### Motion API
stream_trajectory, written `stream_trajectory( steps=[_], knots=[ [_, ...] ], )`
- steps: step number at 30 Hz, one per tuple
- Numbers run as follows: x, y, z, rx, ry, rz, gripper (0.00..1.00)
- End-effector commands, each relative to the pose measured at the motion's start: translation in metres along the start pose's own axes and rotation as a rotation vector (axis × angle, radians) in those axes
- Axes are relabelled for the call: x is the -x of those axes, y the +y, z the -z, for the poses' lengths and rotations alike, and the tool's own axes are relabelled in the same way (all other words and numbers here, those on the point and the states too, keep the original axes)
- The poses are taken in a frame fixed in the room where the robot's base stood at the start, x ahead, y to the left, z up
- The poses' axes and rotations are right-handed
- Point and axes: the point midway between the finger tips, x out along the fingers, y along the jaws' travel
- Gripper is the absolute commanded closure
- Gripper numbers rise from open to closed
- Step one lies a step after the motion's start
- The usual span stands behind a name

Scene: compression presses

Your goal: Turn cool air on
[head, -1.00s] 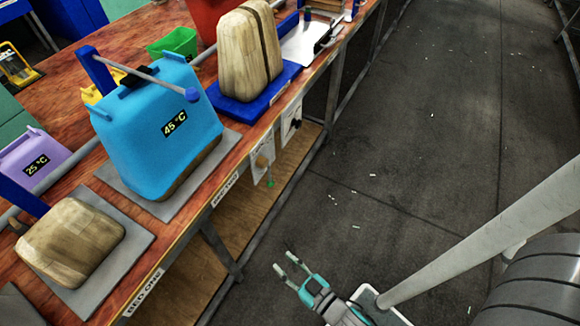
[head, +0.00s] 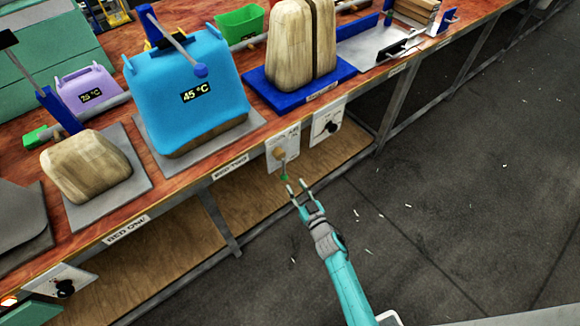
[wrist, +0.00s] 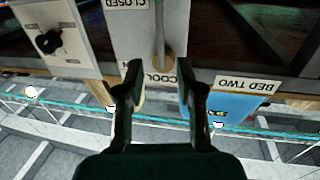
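The cool air panel (head: 272,163) is a pale plate on the bench's front edge. It carries a wooden round part (head: 280,153) and a thin lever (head: 283,168) hanging down to a green tip. In the wrist view, which is upside down, the panel (wrist: 122,35) shows "CLOSED" and partly hidden "COOL" lettering, with the grey lever (wrist: 159,25) by the "CLOSED" label. My gripper (head: 297,189) is open and empty, just in front of and below the panel, close to the lever's tip. In the wrist view its fingers (wrist: 160,92) stand apart; contact with the lever is not visible.
A second panel with a black knob (head: 330,127) is right of the cool air panel. Above, the bench holds a blue 45 °C cover (head: 185,85), a wooden form (head: 290,45) on a blue base and a purple 25 °C cover (head: 88,85).

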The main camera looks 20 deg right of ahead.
Motion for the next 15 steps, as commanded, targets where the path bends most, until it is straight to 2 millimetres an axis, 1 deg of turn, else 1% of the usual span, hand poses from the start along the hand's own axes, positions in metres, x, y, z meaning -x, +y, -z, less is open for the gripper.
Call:
stream_trajectory(
  steps=[15],
  knots=[
    [-0.078, 0.0, 0.001, 0.0, 0.0, 0.0, 0.63]
  ],
)
